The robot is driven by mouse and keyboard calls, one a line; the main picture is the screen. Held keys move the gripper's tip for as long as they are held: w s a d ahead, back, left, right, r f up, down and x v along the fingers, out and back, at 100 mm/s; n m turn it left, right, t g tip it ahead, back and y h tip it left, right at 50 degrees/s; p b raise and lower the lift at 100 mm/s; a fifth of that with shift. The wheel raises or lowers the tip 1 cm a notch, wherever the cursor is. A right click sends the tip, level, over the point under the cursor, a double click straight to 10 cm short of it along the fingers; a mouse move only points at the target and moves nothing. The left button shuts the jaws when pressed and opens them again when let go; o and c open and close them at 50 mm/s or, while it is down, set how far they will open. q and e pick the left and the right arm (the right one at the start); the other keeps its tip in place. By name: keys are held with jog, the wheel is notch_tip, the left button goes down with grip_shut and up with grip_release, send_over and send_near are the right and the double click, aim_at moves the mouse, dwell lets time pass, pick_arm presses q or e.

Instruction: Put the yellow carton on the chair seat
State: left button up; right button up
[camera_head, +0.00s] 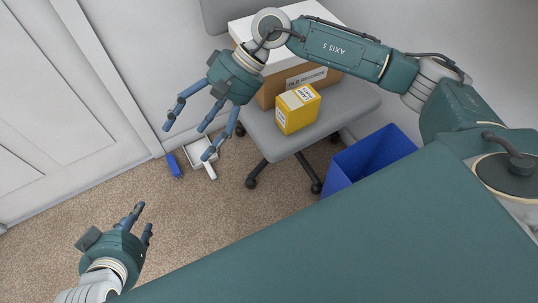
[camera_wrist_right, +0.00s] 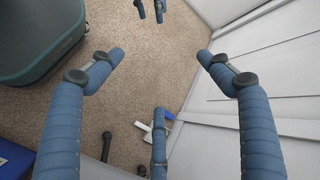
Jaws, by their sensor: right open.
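The yellow carton (camera_head: 298,108) rests on the grey chair seat (camera_head: 345,108), at its front left part, against the front of a brown box. My right gripper (camera_head: 187,142) is open and empty, to the left of the carton and clear of it. The carton does not show in the right wrist view.
A brown box with a white lid (camera_head: 275,90) stands on the seat behind the carton. A blue bin (camera_head: 365,165) stands right of the chair. A white dustpan (camera_head: 200,155) and blue brush (camera_head: 173,165) lie on the carpet near the wall. The carpet between is clear.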

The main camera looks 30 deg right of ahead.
jog(key=s+a+r+m+t+y, duration=0.1)
jog(key=s+a+r+m+y, duration=0.3)
jog(key=a+r+m+y, duration=0.65)
jog(key=w+d+r+m+t, duration=0.2)
jog(key=w+r+m+t, duration=0.4)
jog(key=r+m+t, duration=0.8)
jog(key=w+d+f+m+t+h, duration=0.1)
jog(key=w+d+f+m+h, duration=0.1)
jog(key=d+f+m+h, duration=1)
jog(key=w+d+f+m+t+h, duration=0.2)
jog(key=d+f+m+h, duration=0.35)
jog(key=m, duration=1.25)
jog(key=s+d+f+m+g, duration=0.2)
jog(key=s+f+m+g, duration=0.2)
jog(key=f, duration=0.5)
jog(key=s+d+f+m+g, duration=0.2)
jog(key=s+f+m+g, duration=0.2)
jog(key=s+f+m, duration=0.4)
notch_tip(320, 180, down, 2)
jog(key=shift+s+d+f+h, duration=0.15)
jog(key=shift+s+h, duration=0.25)
jog(key=shift+s, duration=0.7)
